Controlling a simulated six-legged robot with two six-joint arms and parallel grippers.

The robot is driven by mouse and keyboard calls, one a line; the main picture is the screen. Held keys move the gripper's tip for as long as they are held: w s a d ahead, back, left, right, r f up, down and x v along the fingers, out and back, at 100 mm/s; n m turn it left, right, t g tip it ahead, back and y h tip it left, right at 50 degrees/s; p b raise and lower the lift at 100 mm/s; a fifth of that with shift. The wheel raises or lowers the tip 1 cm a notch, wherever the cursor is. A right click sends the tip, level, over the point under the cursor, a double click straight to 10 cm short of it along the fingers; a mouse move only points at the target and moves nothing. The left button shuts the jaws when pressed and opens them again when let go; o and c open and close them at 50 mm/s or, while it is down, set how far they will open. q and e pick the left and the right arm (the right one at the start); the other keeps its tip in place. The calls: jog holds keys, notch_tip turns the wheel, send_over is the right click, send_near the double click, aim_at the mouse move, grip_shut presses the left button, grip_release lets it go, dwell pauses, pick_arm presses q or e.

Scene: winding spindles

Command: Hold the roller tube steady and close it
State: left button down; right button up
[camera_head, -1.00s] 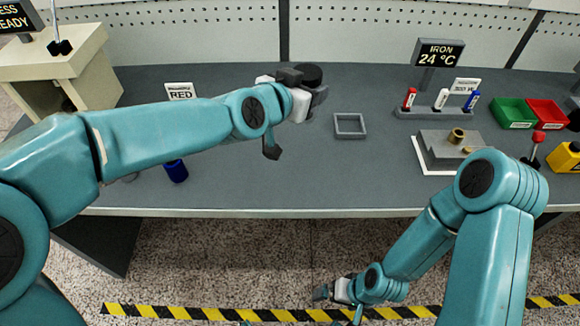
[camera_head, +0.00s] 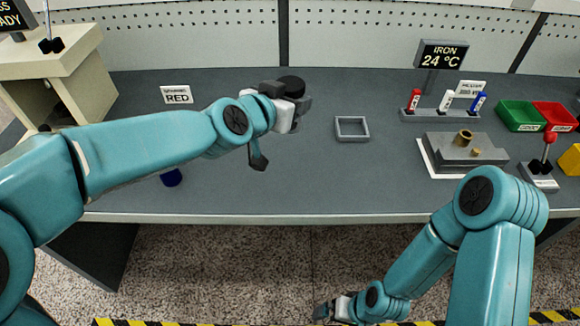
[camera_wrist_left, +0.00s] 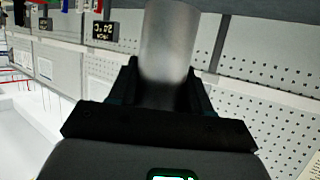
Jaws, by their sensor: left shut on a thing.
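A pale grey cylinder, which looks like the roller tube (camera_wrist_left: 168,45), stands between the two fingers of my left gripper (camera_wrist_left: 160,95) in the left wrist view. The fingers are shut on its lower part. Its far end runs out of the top of that view. In the head view the left gripper (camera_head: 291,100) is over the back middle of the bench, with a dark round shape at it; I cannot tell whether that is part of the tube. My right gripper (camera_head: 325,311) hangs low in front of the bench, small and dark, its jaws unclear.
A grey square frame (camera_head: 352,137) lies on the bench (camera_head: 330,180) right of my left gripper. A blue cylinder (camera_head: 171,178) is partly behind my left arm. Right are a marker rack (camera_head: 440,115), a grey block with brass parts (camera_head: 462,151), bins (camera_head: 520,117) and a red-knobbed lever (camera_head: 550,138).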

pick_arm(q)
notch_tip(320, 180, down, 10)
jog(key=b, duration=0.6)
jog(key=shift+b, duration=0.35)
pick_arm(e)
notch_tip(320, 180, down, 9)
jog(key=shift+r, duration=0.2)
pick_arm(q)
jog(key=shift+f+b, duration=1.3)
jog(key=shift+f, duration=0.85)
pick_arm(e)
jog(key=shift+f, duration=1.35)
pick_arm(q)
jog(key=shift+f, duration=0.2)
jog(key=shift+c, duration=2.4)
grip_release()
pick_arm(e)
jog(key=shift+f, duration=0.1)
